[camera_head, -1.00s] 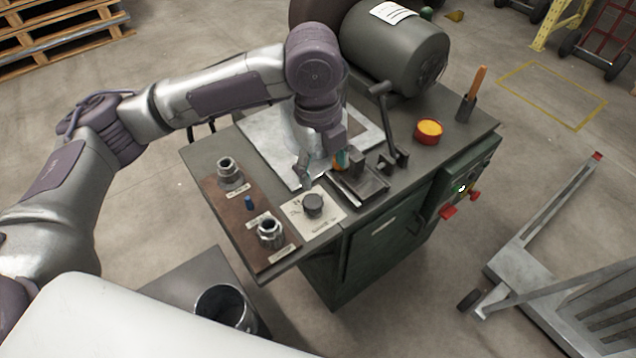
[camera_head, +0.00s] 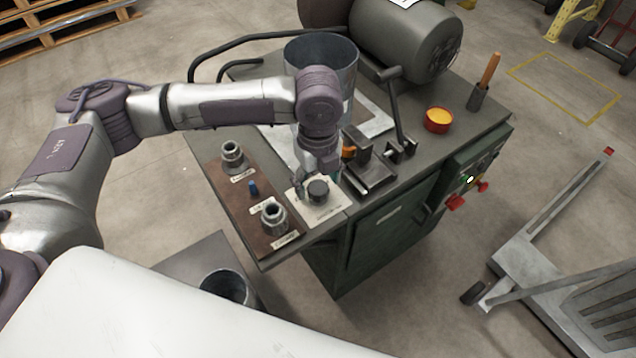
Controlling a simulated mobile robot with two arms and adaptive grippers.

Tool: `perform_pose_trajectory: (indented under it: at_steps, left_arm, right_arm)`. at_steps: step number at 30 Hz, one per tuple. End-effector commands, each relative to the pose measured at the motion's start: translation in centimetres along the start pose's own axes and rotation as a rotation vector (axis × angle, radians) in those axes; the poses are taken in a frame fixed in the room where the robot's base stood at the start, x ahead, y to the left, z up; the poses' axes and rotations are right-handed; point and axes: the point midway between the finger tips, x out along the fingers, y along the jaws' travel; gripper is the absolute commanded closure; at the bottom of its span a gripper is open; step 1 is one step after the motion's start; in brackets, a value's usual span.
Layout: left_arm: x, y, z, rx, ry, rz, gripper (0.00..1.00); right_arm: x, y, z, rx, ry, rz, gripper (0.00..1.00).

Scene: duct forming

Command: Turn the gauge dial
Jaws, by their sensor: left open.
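The gauge dial (camera_head: 318,190) is a dark round knob on a pale printed plate (camera_head: 325,212), at the near part of the machine's top. My left gripper (camera_head: 313,180) points down right at the dial, its fingers open and close around or just behind the knob. I cannot tell whether they touch it. The far side of the dial is partly hidden by the gripper. My right gripper is not in view.
A brown board (camera_head: 236,196) with metal fittings lies left of the plate. A dark clamp with a lever (camera_head: 370,172) stands close on the right. A metal cylinder (camera_head: 338,62) stands behind my arm. A red-yellow tin (camera_head: 437,120) sits further right.

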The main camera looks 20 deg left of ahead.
Motion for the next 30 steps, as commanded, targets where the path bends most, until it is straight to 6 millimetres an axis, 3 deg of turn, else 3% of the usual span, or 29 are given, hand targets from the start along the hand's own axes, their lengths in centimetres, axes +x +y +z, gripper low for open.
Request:
perform_pose_trajectory:
  at_steps: [4, 13, 24, 30]
  left_arm:
    - [0.93, -0.02, -0.01, 0.0, 0.0, -0.001, 0.3]
    - [1.07, -0.02, -0.02, 0.0, 0.0, -0.001, 0.32]
    - [1.03, -0.02, -0.02, 0.0, 0.0, -0.001, 0.91]
    - [0.87, 0.0, -0.05, -0.015, 0.001, 0.0, 0.91]
  right_arm:
    - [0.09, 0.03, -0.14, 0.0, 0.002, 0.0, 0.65]
    - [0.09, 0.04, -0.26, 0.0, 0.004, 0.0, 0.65]
    - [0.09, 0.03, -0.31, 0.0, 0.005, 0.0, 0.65]
    - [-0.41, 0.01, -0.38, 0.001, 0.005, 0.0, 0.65]
